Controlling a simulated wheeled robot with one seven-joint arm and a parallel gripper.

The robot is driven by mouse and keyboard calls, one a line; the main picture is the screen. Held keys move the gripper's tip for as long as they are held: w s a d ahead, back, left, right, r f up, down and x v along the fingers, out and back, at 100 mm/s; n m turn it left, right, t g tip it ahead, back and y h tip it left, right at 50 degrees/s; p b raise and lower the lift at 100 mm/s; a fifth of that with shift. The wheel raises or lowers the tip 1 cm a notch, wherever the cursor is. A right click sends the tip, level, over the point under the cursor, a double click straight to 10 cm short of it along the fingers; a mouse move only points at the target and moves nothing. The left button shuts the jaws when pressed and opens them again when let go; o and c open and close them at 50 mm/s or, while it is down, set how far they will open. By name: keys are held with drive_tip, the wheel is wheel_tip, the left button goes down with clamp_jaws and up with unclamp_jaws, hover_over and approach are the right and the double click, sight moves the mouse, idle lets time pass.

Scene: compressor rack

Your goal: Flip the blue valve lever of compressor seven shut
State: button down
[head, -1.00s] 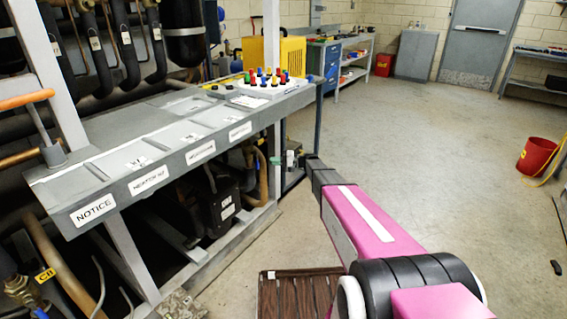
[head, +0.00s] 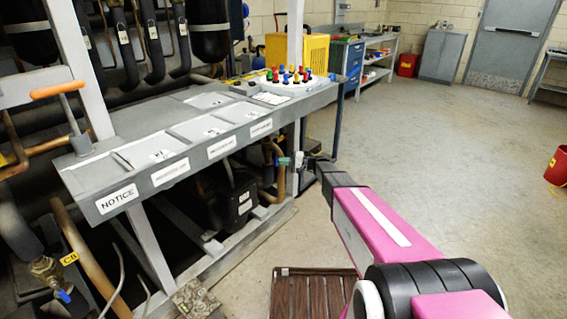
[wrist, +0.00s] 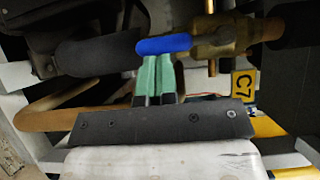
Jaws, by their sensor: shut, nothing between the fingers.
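In the wrist view, the blue valve lever (wrist: 163,45) extends left from a brass valve body (wrist: 220,38), roughly in line with the dark pipe. A yellow C7 tag (wrist: 243,86) hangs beside the valve. My gripper (wrist: 157,62) has green fingertips, closed together with nothing held. The tips are right at the lever's lower edge in the picture and appear to touch it; exact contact is hard to tell. In the head view, my gripper (head: 284,161) is small under the bench's far end, and the lever there is too small to make out clearly.
A grey bench (head: 150,175) with a NOTICE label stands above the piping. Another blue lever (head: 65,296) with a yellow tag (head: 69,258) is at the lower left. A copper-coloured pipe (wrist: 60,118) runs near my gripper. A brown slatted panel (head: 312,295) is low in front. Open floor lies right.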

drive_tip(key=shift+s+a+f+m+y, duration=0.2)
drive_tip(key=shift+s+m+y, duration=0.1)
drive_tip(key=shift+m+y, duration=0.15)
drive_tip(key=s+a+r+m+t+y, duration=0.3)
drive_tip(key=m+t, duration=0.6)
drive_tip(key=m, duration=0.7)
drive_tip(key=shift+s+a+r, duration=0.35)
drive_tip(key=shift+s+a, duration=0.8)
drive_tip(key=shift+s, duration=0.75)
drive_tip(key=shift+r, duration=0.15)
